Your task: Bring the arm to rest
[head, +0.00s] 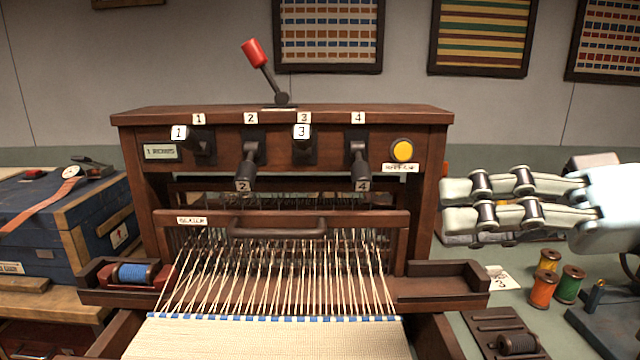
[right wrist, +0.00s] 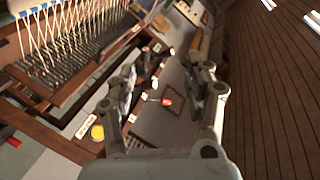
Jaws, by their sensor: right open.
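My right gripper (head: 447,206) is at the right of the head view, its fingers pointing left beside the right post of the wooden loom (head: 285,115). It is open, with nothing between its fingers. In the right wrist view the open fingers (right wrist: 167,78) show with empty space between them, and the loom lies at the upper left. I cannot tell from the head view how far the fingertips are from the post. My left gripper is not in view.
Numbered levers line the loom's front; levers 2 (head: 247,165) and 4 (head: 360,165) hang lower. A red-handled lever (head: 255,54) leans left on top. A yellow button (head: 402,151) is at right. Thread spools (head: 569,284) stand at right; a blue chest (head: 60,225) is left.

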